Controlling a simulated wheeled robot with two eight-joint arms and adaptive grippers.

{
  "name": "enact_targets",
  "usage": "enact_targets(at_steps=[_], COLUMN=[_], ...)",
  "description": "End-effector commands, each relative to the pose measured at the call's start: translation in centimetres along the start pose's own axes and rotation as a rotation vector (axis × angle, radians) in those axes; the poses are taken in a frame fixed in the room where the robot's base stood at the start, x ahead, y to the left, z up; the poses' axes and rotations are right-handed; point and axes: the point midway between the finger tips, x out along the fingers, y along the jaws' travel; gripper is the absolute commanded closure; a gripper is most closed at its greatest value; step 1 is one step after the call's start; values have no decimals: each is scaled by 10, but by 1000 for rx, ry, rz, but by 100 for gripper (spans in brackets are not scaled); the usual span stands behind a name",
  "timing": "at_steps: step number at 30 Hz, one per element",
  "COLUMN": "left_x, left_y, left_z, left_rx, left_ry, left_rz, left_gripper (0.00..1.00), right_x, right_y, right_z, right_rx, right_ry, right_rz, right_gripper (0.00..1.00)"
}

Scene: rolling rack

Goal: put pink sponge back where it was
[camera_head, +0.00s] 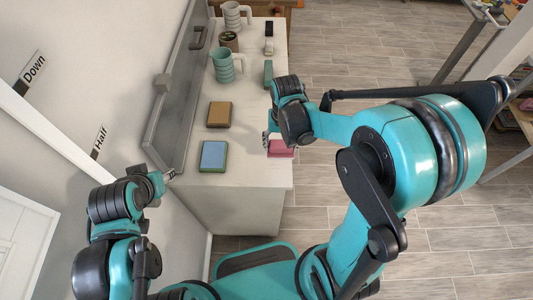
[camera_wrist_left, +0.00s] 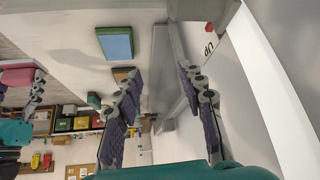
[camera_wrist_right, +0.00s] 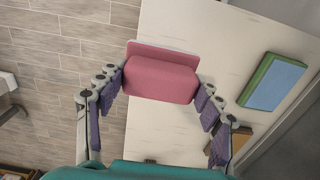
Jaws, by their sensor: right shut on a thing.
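The pink sponge (camera_head: 280,148) is at the right edge of the white counter (camera_head: 245,155) in the head view. It fills the space between the fingers in the right wrist view (camera_wrist_right: 160,80). My right gripper (camera_head: 268,139) is shut on it, one finger at each side. I cannot tell whether the sponge touches the counter. My left gripper (camera_head: 164,180) is at the counter's left front, and its fingers stand apart and empty in the left wrist view (camera_wrist_left: 160,75). The pink sponge also shows at the left of that view (camera_wrist_left: 18,75).
A blue-green sponge (camera_head: 213,156) and a brown-yellow sponge (camera_head: 219,114) lie on the counter's left side. A green item (camera_head: 268,74) stands at its right edge, with mugs (camera_head: 228,65) farther back. A grey panel (camera_head: 182,90) borders the left. The middle front is clear.

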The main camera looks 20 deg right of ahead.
Motion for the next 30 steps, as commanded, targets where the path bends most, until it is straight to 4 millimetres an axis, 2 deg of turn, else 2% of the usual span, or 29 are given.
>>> enact_targets(at_steps=[1,3,9,13,19,26,27,28,30], left_x=[5,8,11,13,23,22,22,22,22], left_y=[0,0,0,0,0,0,0,0,0], left_z=[3,5,8,9,17,16,16,16,16], left_rx=[0,0,0,0,0,0,0,0,0], left_ry=[0,0,0,0,0,0,0,0,0], left_rz=[0,0,0,0,0,0,0,0,0], left_gripper=[60,60,60,60,60,60,60,60,60], right_x=[10,18,29,37,68,69,69,69,69], right_y=[-12,-25,-45,-47,-46,-46,-46,-46,-46], right_z=[-3,-6,-10,-10,-10,-10,-10,-10,-10], right_rx=[-6,-5,-2,-1,-1,-1,-1,-1,-1], right_ry=[0,0,0,0,0,0,0,0,0], right_rz=[0,0,1,1,1,1,1,1,1], right_gripper=[80,80,80,80,80,80,23,15,13])
